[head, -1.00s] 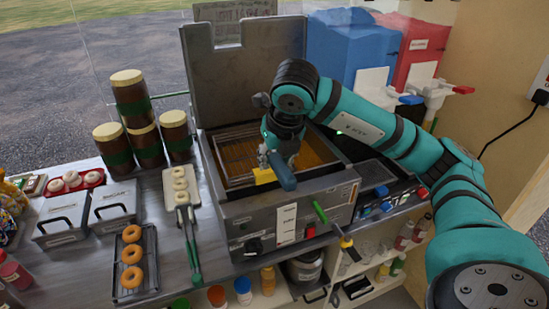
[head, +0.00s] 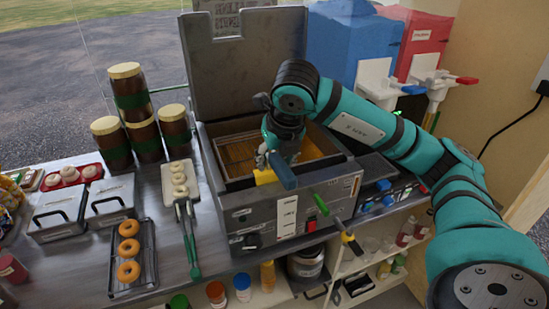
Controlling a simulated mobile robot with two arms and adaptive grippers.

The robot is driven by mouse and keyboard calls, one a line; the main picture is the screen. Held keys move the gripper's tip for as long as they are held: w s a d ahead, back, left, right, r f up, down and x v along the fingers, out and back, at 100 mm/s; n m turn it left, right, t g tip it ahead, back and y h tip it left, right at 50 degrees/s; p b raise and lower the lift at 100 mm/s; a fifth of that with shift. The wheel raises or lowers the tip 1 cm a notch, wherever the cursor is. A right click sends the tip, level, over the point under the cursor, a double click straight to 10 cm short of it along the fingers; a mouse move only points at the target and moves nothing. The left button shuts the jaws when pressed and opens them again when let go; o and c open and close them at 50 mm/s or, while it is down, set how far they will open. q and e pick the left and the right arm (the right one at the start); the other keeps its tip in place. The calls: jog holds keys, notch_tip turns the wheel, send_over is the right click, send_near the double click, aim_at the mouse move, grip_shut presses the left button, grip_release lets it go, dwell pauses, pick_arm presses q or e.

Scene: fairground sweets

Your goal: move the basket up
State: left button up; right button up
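The wire basket (head: 237,152) sits inside the open well of the grey fryer (head: 300,205), with brown-orange oil showing around and through the mesh. My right gripper (head: 276,161) points down at the front of the basket. A blue bar (head: 283,171) and a yellow piece (head: 264,177) show just below its fingers, over the fryer's front rim. The fingers are close to these parts, but the wrist hides much of the contact, so I cannot tell whether they are closed on the handle. My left gripper is not in view.
The fryer's raised lid (head: 250,75) stands behind the well. Orange doughnuts (head: 129,247) lie on a rack. Blue (head: 355,45) and red (head: 421,40) dispensers stand behind my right arm.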

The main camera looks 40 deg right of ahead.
jog(key=shift+o, duration=0.2)
jog(key=shift+f, duration=0.1)
jog(key=v, duration=1.2)
dwell(0.3)
